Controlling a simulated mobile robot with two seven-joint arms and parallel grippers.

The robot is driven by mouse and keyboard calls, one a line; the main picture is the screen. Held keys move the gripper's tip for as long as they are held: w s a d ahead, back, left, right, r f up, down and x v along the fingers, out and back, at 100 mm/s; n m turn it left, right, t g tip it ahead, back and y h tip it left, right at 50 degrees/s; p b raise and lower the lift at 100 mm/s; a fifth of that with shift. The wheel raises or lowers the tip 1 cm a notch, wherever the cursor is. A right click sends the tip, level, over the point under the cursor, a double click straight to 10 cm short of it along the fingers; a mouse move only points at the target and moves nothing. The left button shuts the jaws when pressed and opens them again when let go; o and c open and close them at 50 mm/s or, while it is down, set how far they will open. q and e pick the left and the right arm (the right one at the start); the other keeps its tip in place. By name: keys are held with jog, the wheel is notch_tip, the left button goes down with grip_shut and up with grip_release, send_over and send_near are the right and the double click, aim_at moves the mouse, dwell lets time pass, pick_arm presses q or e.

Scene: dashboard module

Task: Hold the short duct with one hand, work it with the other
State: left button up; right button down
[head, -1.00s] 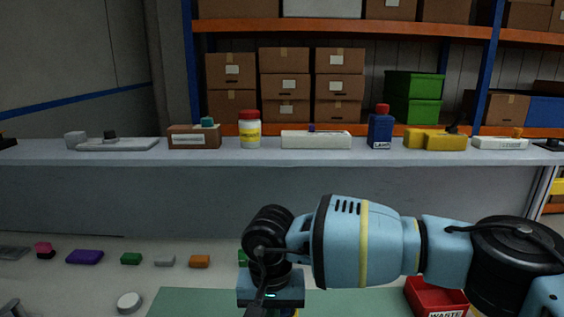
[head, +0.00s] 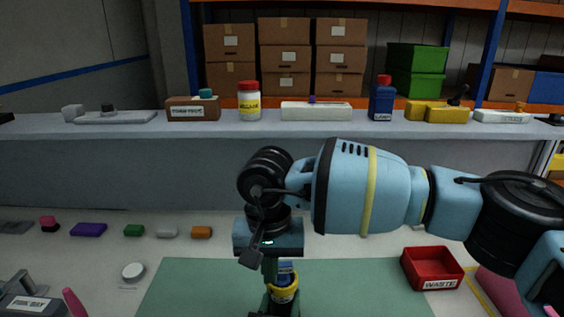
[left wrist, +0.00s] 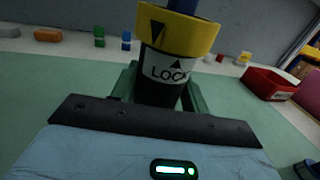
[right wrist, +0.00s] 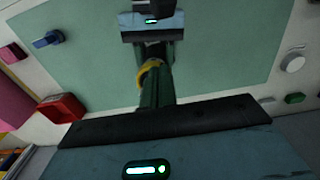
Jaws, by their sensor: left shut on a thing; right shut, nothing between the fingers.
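The short duct (left wrist: 160,82) shows in the left wrist view as a black body marked LOCK, with a yellow collar (left wrist: 178,32) and a blue part above it. The collar's black triangle is left of the body's triangle, out of line. My left gripper (left wrist: 160,88) is shut around the black body. In the head view the yellow collar (head: 284,291) is low in the picture. My right gripper (head: 270,280) is shut and empty, pointing down beside the collar. In the right wrist view its fingers (right wrist: 158,90) overlap the collar (right wrist: 150,70); I cannot tell if they touch.
A green mat (head: 190,285) covers the table's middle. A red WASTE bin (head: 432,267) stands right. Small coloured blocks (head: 88,229) and a white round piece (head: 133,271) lie left. A raised ledge (head: 120,130) at the back carries several containers.

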aim_at(280, 290)
jog(key=shift+r, duration=0.5)
jog(key=shift+d+f, duration=0.45)
jog(key=shift+f, duration=0.55)
jog(key=shift+d+f, duration=0.4)
jog(key=shift+f, duration=0.6)
jog(key=shift+d+f, duration=0.45)
jog(key=shift+f, duration=0.55)
jog(key=shift+w, duration=0.25)
jog(key=shift+a, duration=0.4)
jog(key=shift+s, duration=0.45)
jog(key=shift+r, duration=0.1)
